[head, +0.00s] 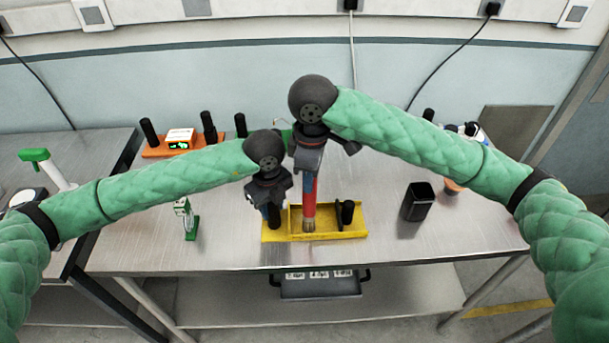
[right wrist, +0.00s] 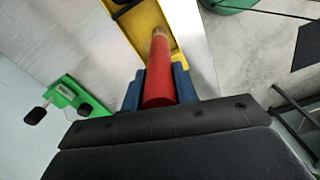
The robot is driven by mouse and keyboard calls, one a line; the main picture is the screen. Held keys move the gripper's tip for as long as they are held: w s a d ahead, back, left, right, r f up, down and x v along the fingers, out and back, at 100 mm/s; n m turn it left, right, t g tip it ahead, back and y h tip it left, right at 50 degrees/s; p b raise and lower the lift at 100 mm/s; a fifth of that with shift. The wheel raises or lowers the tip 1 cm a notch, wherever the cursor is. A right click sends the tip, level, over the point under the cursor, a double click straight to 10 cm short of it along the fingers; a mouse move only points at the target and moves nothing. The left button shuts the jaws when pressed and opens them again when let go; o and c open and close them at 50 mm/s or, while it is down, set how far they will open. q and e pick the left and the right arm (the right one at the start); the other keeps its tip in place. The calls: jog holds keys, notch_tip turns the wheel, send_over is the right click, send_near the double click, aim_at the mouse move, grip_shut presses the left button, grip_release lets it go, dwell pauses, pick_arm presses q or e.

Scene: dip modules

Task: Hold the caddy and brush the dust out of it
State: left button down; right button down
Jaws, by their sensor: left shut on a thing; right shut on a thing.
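The yellow caddy (head: 347,228) lies on the metal table in front of me, with low walls and dark upright handles or posts. My left gripper (head: 272,212) is at the caddy's left end, shut on it at a dark post. My right gripper (head: 309,178) is above the caddy's middle, shut on the brush (head: 310,206), which has a red handle and pale bristles. The brush points down, bristles at the caddy's floor; I cannot tell whether they touch. The right wrist view shows the red brush handle (right wrist: 158,75) between blue fingers and part of the yellow caddy (right wrist: 147,20). Dust is too small to make out.
A black cup (head: 418,202) stands right of the caddy. A small green and white device (head: 187,219) stands to the left. An orange base with dark posts (head: 157,151) is at the back left. The table's front is clear beside the caddy.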

jog(key=shift+w+d+r, duration=0.1)
jog(key=shift+w+d, duration=0.05)
jog(key=shift+d, duration=1.05)
jog(key=shift+d, duration=0.1)
jog(key=shift+w+d+f, duration=0.15)
jog(key=shift+w+f, duration=0.05)
jog(key=shift+w, duration=0.25)
jog(key=shift+w+d+f, duration=0.15)
jog(key=shift+w+f, duration=0.05)
jog(key=shift+w, duration=0.2)
jog(key=shift+a, duration=0.15)
jog(key=shift+a, duration=1.85)
jog(key=shift+a, duration=0.1)
